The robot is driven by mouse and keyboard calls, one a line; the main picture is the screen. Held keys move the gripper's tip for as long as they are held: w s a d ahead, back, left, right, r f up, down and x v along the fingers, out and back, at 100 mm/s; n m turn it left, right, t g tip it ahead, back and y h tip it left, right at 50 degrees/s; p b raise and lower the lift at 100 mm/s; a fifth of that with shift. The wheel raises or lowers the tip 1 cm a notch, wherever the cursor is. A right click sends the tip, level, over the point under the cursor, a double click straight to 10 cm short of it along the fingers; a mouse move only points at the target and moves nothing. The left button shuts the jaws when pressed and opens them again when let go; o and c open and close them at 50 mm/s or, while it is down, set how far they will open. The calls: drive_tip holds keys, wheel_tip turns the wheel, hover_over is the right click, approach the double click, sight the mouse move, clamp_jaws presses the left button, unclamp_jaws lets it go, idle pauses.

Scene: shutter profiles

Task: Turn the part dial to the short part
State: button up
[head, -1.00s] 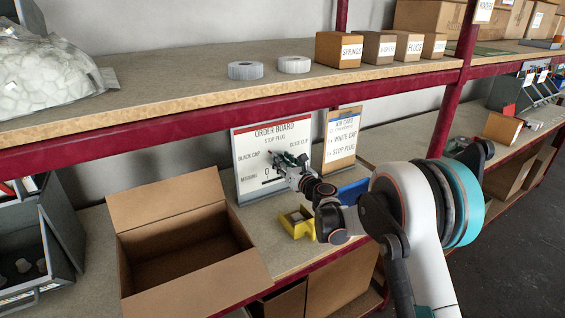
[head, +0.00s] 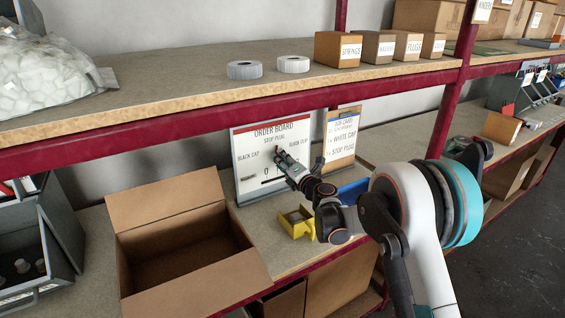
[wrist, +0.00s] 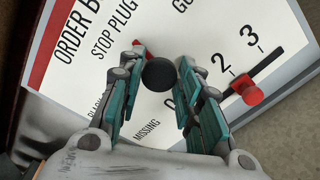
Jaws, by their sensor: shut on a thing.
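The order board (head: 243,186) stands upright at the back of the lower shelf. It carries the labels STOP PLUG at the top, BLACK CAP at the left and GUIDE CLIP at the right. My gripper (head: 281,156) reaches its face, hiding part of it. In the wrist view, my gripper (wrist: 161,72) is shut on the round black part dial (wrist: 160,75), one finger on each side. The dial's red pointer (wrist: 143,52) sticks out towards STOP PLUG. The red slider (wrist: 252,94) of the MISSING scale sits near 2.
A job card (head: 341,140) listing white cap and stop plug stands right of the board. An open cardboard box (head: 190,285) is at the front left. A yellow holder (head: 297,224) and a blue bin (head: 353,193) lie below my arm. The upper shelf edge (head: 200,119) runs overhead.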

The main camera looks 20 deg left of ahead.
drive_tip(key=shift+f+m, duration=0.2)
drive_tip(key=shift+m, duration=4.4)
drive_tip(key=o, duration=1)
drive_tip(key=v, duration=1.2)
